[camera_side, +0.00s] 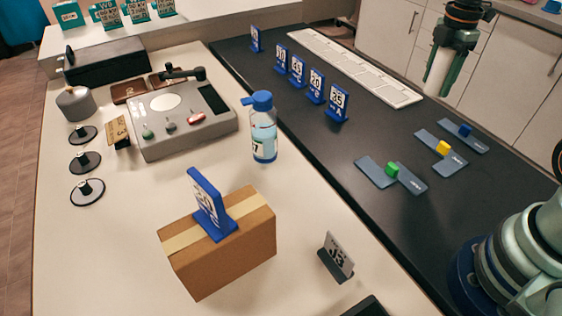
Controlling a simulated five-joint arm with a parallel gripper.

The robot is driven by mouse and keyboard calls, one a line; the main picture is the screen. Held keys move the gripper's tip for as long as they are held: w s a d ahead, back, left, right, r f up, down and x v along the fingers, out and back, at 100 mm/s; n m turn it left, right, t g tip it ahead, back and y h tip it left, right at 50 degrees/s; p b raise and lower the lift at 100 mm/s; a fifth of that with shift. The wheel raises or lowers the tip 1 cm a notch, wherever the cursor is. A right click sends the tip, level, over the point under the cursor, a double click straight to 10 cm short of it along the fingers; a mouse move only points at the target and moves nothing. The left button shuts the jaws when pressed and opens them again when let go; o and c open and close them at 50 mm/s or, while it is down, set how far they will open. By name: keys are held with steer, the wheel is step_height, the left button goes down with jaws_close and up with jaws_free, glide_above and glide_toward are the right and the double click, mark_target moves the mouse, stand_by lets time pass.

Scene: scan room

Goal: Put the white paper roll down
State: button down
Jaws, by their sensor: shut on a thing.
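The white paper roll (439,71) is a white cylinder at the upper right of the side view. My gripper (442,80) is shut on it, with dark green fingers on both sides of the roll. The roll hangs upright, in the air, with the black counter and the cabinet doors behind it.
A long white slotted tray (350,66) lies on the black mat (300,126) beside several blue number stands. Blue-grey plates with green (392,170), yellow (443,148) and blue (465,130) blocks lie below my gripper. A cardboard box (222,255) and a bottle (263,135) stand on the white table.

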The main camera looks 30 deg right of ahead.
mark_target(442, 65)
step_height(442, 65, up, 2)
steer(key=shift+r, duration=0.15)
steer(key=shift+a+r, duration=0.1)
steer(key=shift+r, duration=0.15)
steer(key=shift+a+r+m, duration=0.1)
steer(key=shift+a+m, duration=0.2)
steer(key=shift+m, duration=0.1)
steer(key=s+a+f+m, duration=0.1)
steer(key=a+f+m, duration=0.1)
steer(key=a+m, duration=1.2)
steer(key=shift+s+m, duration=0.4)
steer(key=shift+m, duration=0.1)
steer(key=shift+a+f, duration=0.1)
steer(key=d, duration=0.5)
steer(key=w+d+r+m, duration=0.1)
steer(key=d, duration=0.4)
steer(key=w+d+r+m, duration=0.1)
steer(key=d, duration=0.3)
steer(key=shift+d+r, duration=0.15)
steer(key=shift+d, duration=0.25)
steer(key=f, duration=1.5)
steer(key=shift+d, duration=0.25)
steer(key=shift+f, duration=2.4)
